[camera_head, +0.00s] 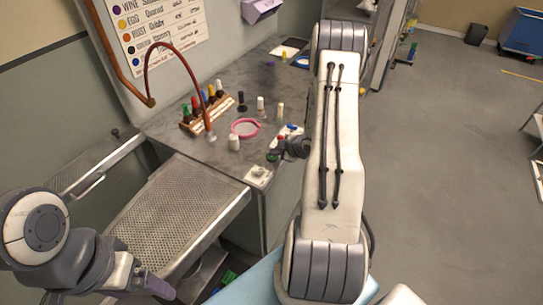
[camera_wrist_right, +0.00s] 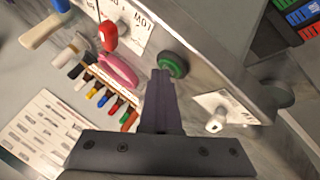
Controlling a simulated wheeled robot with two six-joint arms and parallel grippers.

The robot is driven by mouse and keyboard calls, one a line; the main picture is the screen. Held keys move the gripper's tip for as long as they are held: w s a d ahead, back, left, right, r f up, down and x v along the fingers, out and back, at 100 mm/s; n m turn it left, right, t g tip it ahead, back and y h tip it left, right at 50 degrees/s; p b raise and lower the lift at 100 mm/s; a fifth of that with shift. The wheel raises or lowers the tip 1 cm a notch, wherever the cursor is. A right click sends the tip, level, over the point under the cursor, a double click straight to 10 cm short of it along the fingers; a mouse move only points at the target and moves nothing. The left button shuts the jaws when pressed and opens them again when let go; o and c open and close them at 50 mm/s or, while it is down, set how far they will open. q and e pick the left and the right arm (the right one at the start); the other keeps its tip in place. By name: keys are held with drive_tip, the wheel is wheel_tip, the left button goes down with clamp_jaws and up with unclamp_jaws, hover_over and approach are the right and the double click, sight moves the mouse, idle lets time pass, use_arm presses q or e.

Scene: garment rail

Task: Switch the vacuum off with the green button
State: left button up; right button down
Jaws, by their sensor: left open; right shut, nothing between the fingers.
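The green button (camera_wrist_right: 173,65), round with a dark rim, sits on the bare metal edge of the workbench in the right wrist view. In the head view it is a small green spot (camera_head: 271,157) at the counter's front edge. My right gripper (camera_wrist_right: 163,75) is shut and empty, its fingertips just beside the button; I cannot tell whether they touch it. In the head view my right gripper (camera_head: 290,147) is partly hidden behind my arm. A red knob (camera_wrist_right: 108,36) is close by. My left gripper (camera_head: 150,286) is open and empty, low at the left.
The grey counter (camera_head: 180,148) holds a rack of coloured bottles (camera_head: 205,112), a pink ring (camera_head: 245,128) and white bottles. A perforated board (camera_head: 175,210) juts out at the left. A white card (camera_wrist_right: 222,106) is beside the button.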

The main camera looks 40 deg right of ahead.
sight(275, 157)
idle(0.4)
drive_tip(key=shift+s+r+p, duration=0.1)
drive_tip(key=shift+r+p, duration=0.05)
drive_tip(key=shift+p, duration=0.15)
wheel_tip(275, 157, up, 6)
drive_tip(key=p, duration=0.5)
drive_tip(key=shift+r, duration=0.15)
idle(0.4)
